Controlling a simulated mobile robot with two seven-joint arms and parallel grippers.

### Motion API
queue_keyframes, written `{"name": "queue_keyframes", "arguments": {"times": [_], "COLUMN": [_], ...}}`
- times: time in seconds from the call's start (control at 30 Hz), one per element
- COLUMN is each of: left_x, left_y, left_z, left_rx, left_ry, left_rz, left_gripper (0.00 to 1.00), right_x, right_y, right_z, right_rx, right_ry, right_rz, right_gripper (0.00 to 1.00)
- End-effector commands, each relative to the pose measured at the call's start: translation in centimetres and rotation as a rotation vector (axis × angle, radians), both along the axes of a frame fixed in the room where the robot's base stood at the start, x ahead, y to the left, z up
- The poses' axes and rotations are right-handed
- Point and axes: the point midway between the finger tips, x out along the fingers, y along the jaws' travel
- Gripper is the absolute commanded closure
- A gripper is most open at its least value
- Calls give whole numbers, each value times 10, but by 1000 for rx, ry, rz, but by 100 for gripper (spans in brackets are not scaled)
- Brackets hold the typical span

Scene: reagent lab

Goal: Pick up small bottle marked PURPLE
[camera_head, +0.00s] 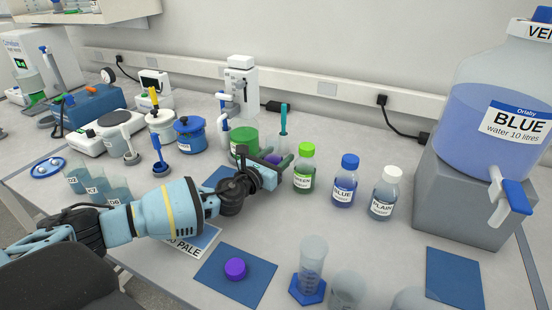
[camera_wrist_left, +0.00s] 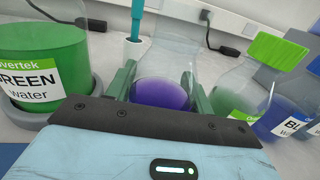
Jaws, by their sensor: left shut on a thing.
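The small bottle with purple contents (camera_wrist_left: 162,93) is between the two green fingers of my left gripper (camera_wrist_left: 161,88) in the left wrist view. Its upper part looks clear, and no label on it shows. In the head view my left gripper (camera_head: 268,160) reaches in among the bottles and is shut on this bottle (camera_head: 273,159), which it mostly hides. A purple cap (camera_head: 235,268) lies apart on a blue mat (camera_head: 222,287) at the front. My right gripper is not in view.
Small bottles marked GREEN (camera_head: 304,170), BLUE (camera_head: 344,183) and PLAIN (camera_head: 384,196) stand right of the gripper. A larger green container (camera_head: 245,140) is close behind it. A measuring cylinder (camera_head: 312,262) stands at the front, and a big BLUE water tank (camera_head: 490,120) at the right.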

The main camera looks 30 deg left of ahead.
Motion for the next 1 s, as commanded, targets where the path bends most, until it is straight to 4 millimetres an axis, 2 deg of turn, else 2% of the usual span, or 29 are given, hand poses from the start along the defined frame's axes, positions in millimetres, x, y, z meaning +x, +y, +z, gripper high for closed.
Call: {"name": "queue_keyframes", "arguments": {"times": [0.43, 0.53, 1.0], "left_x": [1, -9, -54], "left_y": [0, 6, 33], "left_z": [38, 34, 37], "left_rx": [0, 1, 2], "left_ry": [-9, -2, 0], "left_rz": [0, 0, 1], "left_gripper": [76, 76, 76], "right_x": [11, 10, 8], "right_y": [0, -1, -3], "right_z": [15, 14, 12], "right_rx": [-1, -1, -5], "right_ry": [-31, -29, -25], "right_rz": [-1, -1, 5], "right_gripper": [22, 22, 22]}}
